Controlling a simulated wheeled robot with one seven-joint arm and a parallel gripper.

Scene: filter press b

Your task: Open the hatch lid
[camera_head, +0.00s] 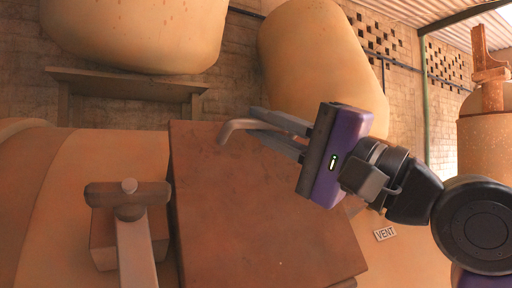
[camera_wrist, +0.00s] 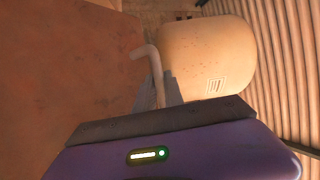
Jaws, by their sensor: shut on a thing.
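The hatch lid (camera_head: 260,215) is a flat rust-brown plate, seen tilted in the middle of the head view. It fills the left of the wrist view (camera_wrist: 65,60). A grey bent handle (camera_head: 235,127) shows at the lid's upper edge, and its hooked end also shows in the wrist view (camera_wrist: 146,52). My gripper (camera_head: 270,130) reaches in from the right, with its fingers shut around the handle's shaft. The fingers hide part of the handle, and where it joins the lid cannot be seen.
A T-shaped lever (camera_head: 128,195) on a block stands left of the lid. Large tan tanks (camera_head: 320,65) stand behind, and a brown shelf or beam (camera_head: 125,82) is at the back left. A VENT label (camera_head: 385,233) is at lower right.

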